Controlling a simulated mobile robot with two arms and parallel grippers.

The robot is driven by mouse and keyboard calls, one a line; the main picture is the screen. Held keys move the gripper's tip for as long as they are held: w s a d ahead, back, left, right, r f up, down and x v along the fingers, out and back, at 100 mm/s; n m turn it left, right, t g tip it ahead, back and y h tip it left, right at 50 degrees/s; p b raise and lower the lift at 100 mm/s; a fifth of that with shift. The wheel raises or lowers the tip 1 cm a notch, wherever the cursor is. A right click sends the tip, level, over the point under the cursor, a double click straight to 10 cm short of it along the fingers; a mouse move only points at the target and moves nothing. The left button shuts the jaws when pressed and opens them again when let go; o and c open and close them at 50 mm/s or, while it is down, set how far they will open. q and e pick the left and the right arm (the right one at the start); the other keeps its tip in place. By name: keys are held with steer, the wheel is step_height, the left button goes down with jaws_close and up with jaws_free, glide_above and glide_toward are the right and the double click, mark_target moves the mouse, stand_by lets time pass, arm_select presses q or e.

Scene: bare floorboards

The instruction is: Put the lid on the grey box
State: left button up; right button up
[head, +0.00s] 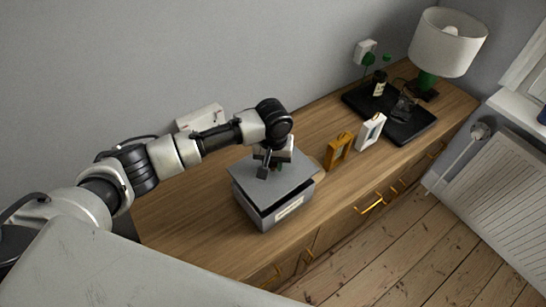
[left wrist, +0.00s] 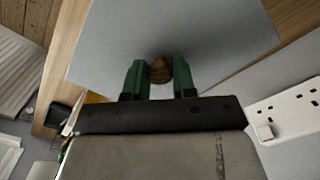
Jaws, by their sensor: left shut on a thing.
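The grey box (head: 290,209) stands on the wooden sideboard, with a pale label on its front. The flat grey lid (head: 290,176) is over the box, with a dark gap between them along the front; I cannot tell whether they touch at the back. My left gripper (head: 270,168) is above the lid. In the left wrist view, the green fingers of my left gripper (left wrist: 160,80) are shut on the lid's brown wooden knob (left wrist: 160,70), and the lid (left wrist: 215,40) spreads out below them. My right gripper is not in view.
Wooden sideboard (head: 180,220) runs along the wall. Right of the box stand an orange frame (head: 338,151) and a white frame (head: 371,131). Beyond them are a black tray (head: 410,131) with small items and a lamp (head: 447,42). A white socket strip (head: 200,117) is behind my arm.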

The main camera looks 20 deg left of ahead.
mark_target(273, 173)
arm_select(q)
steer(key=shift+f+b, duration=0.45)
steer(key=shift+f, duration=1.9)
steer(key=shift+p, duration=0.95)
steer(key=shift+f, duration=0.35)
stand_by(0.4)
steer(key=o, duration=1.5)
steer(key=shift+r, duration=0.1)
